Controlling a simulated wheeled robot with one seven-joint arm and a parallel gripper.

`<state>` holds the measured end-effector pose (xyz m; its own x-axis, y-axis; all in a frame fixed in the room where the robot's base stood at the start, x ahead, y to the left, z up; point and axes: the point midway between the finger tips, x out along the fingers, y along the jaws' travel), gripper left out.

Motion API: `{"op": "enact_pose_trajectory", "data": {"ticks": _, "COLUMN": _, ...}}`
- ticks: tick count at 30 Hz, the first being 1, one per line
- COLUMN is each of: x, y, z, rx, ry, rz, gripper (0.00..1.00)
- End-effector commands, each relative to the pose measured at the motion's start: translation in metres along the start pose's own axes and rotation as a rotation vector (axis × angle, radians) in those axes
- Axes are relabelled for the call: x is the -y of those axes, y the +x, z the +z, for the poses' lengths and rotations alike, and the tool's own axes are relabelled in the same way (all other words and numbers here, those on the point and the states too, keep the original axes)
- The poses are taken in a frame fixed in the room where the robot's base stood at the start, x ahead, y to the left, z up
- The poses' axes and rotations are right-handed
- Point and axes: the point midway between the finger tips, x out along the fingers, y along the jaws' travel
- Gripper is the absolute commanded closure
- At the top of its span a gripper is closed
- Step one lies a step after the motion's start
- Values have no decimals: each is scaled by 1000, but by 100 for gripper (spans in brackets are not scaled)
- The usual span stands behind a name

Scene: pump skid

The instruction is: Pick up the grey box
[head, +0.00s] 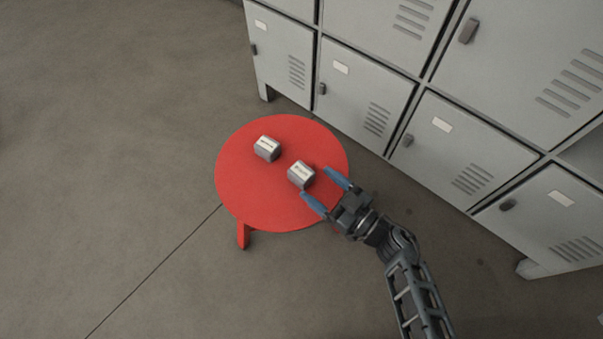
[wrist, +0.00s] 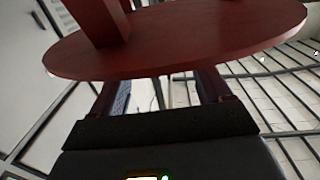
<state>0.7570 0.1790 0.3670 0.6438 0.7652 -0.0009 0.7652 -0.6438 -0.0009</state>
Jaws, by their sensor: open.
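Two small grey boxes with pale labelled tops stand on a round red table (head: 240,190) in the head view. One grey box (head: 267,148) is toward the back left; the other grey box (head: 301,175) is nearer the middle right. My gripper (head: 316,183) is open and empty, its blue fingers pointing at the nearer box from the lower right. Whether the fingertips touch or overlap that box in depth I cannot tell. The wrist view shows my gripper (wrist: 160,78) with fingers apart and the red table (wrist: 200,40) beyond, appearing upside down.
Grey lockers (head: 360,80) with small handles stand close behind and to the right of the table. A red table leg (head: 243,235) shows at the front left. The floor at left and front is clear.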

Motion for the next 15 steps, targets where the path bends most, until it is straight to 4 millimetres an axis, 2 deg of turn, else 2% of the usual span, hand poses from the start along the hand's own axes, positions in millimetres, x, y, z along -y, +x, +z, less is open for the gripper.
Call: {"op": "enact_pose_trajectory", "data": {"ticks": 15, "x": 3, "y": 63, "z": -1, "rx": -2, "ry": -3, "rz": 0, "gripper": 22}}
